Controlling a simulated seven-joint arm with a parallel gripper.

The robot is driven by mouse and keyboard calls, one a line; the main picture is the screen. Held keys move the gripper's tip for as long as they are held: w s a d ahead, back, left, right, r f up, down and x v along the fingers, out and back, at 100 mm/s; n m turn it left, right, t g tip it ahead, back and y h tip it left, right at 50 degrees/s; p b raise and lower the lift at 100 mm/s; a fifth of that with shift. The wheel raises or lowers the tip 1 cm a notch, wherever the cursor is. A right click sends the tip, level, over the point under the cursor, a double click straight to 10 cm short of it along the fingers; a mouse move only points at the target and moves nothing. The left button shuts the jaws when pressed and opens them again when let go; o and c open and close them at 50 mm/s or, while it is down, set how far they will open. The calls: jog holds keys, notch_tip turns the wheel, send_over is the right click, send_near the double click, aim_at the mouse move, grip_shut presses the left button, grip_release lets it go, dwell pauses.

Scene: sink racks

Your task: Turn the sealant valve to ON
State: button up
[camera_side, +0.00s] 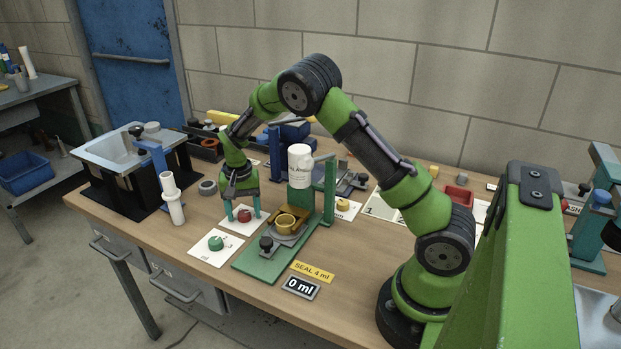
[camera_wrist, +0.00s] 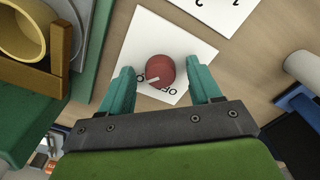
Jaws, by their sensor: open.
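A red round knob (camera_side: 244,215) sits on a white card (camera_side: 232,227) on the bench. In the wrist view the red knob (camera_wrist: 162,68) has a white pointer mark aimed at lettering that looks like OFF, partly covered by the knob. My gripper (camera_side: 243,212) points down over this card. Its two teal fingers are apart, one on each side of the knob, with gaps visible in the wrist view (camera_wrist: 163,80). A white bottle (camera_side: 300,166) stands upright on the green dispenser stand (camera_side: 329,190), above a yellow cup (camera_side: 286,223). I cannot read which knob is the sealant valve.
A green knob (camera_side: 215,243) is on a nearer card, and a yellow knob (camera_side: 343,205) is behind the stand. A yellow sign (camera_side: 313,272) reads SEAL 4 ml; a display (camera_side: 300,288) reads 0 ml. A white tube (camera_side: 172,198) stands left. The front bench edge is clear.

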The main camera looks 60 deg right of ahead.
aim_at(246, 216)
notch_tip(246, 216, up, 17)
dwell(0.4)
jog(key=shift+w+f, duration=0.1)
jog(key=s+a+r+n+t, duration=0.2)
jog(key=s+a, duration=0.2)
jog(key=s, duration=0.4)
jog(key=s+a+r+n+t+y, duration=0.1)
jog(key=s+a, duration=0.3)
jog(key=s, duration=0.4)
jog(key=s+a+r+n+t+y, duration=0.1)
jog(key=s+a+r+n+t, duration=0.2)
jog(key=s, duration=0.5)
jog(key=shift+a+r+t, duration=0.4)
jog(key=shift+a+t, duration=0.15)
jog(key=shift+t, duration=0.05)
